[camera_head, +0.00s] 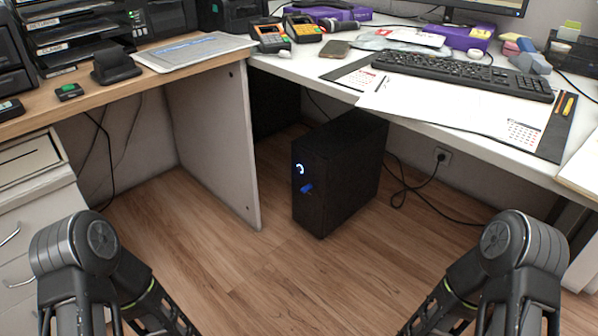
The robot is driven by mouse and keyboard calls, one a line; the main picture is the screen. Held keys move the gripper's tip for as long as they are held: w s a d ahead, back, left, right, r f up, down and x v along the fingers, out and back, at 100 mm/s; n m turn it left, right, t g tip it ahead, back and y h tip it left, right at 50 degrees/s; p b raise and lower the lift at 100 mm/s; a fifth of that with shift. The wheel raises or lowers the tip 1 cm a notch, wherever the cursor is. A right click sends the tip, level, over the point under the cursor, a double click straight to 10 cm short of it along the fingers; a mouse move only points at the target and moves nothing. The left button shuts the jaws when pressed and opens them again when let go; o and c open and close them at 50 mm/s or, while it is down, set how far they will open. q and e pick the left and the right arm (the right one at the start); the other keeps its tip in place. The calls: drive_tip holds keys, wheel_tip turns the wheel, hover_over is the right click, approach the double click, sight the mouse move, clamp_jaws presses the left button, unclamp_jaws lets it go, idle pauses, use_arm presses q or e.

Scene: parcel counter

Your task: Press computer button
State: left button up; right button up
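The computer (340,172) is a black tower standing upright on the wooden floor under the white desk. Its narrow front faces toward me and a little left. A round button with a glowing white-blue ring (299,169) sits high on that front, and a small blue item (306,188) is just below it. My two arms show at the lower left and lower right corners, well apart from the computer. Both grippers are outside the picture, below its lower edge.
A white desk panel (213,145) stands left of the computer. The white desktop (480,135) overhangs behind and right, with a keyboard (462,75) on it. Black cables (410,190) run to a wall socket (441,157). The floor (270,285) before the computer is clear.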

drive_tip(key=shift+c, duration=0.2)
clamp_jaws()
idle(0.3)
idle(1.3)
